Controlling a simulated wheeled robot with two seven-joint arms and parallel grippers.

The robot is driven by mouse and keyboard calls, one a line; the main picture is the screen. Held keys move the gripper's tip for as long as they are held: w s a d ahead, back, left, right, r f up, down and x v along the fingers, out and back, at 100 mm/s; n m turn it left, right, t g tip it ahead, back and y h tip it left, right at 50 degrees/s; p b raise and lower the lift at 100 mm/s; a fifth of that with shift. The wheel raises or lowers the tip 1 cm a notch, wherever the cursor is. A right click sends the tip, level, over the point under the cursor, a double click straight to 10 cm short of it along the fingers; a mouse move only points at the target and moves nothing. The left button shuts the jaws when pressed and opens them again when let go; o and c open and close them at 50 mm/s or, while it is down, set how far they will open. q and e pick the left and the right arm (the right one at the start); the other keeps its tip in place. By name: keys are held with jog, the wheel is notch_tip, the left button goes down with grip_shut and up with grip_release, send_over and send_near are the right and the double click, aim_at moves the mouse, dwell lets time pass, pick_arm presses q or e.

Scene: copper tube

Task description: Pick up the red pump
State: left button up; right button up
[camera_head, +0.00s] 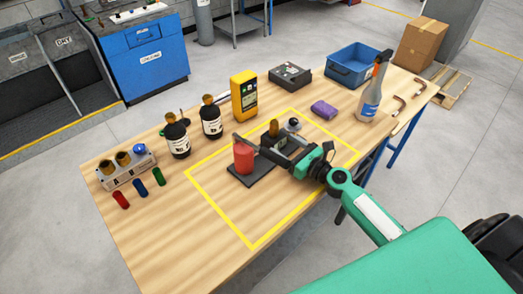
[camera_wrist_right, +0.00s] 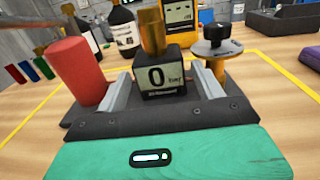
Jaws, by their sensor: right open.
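The red pump is a red cylinder (camera_head: 244,157) on a dark flat base (camera_head: 257,175), inside the yellow taped square on the table. A handle bar crosses above it. Beside the cylinder stands a dark gauge block with a brass top (camera_head: 274,133). In the right wrist view the gauge (camera_wrist_right: 158,78) reads 0 bar, with the red cylinder (camera_wrist_right: 76,68) to its left and a round black-knobbed part (camera_wrist_right: 218,47) to its right. My right gripper (camera_head: 284,150) is open at the pump. Its fingers (camera_wrist_right: 160,95) appear on either side of the gauge block; contact is unclear. My left gripper is out of view.
Dark bottles (camera_head: 177,135), a yellow meter (camera_head: 243,93) and a metal block (camera_head: 125,167) stand left and behind. A spray bottle (camera_head: 371,92), purple cloth (camera_head: 324,109) and blue crate (camera_head: 352,63) are at the right.

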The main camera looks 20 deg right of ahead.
aim_at(281, 142)
jog(key=shift+p+x, duration=0.45)
jog(key=shift+x, duration=2.15)
jog(key=shift+f, duration=0.15)
grip_shut()
jog(key=shift+w+r, duration=0.1)
jog(key=shift+r, duration=0.15)
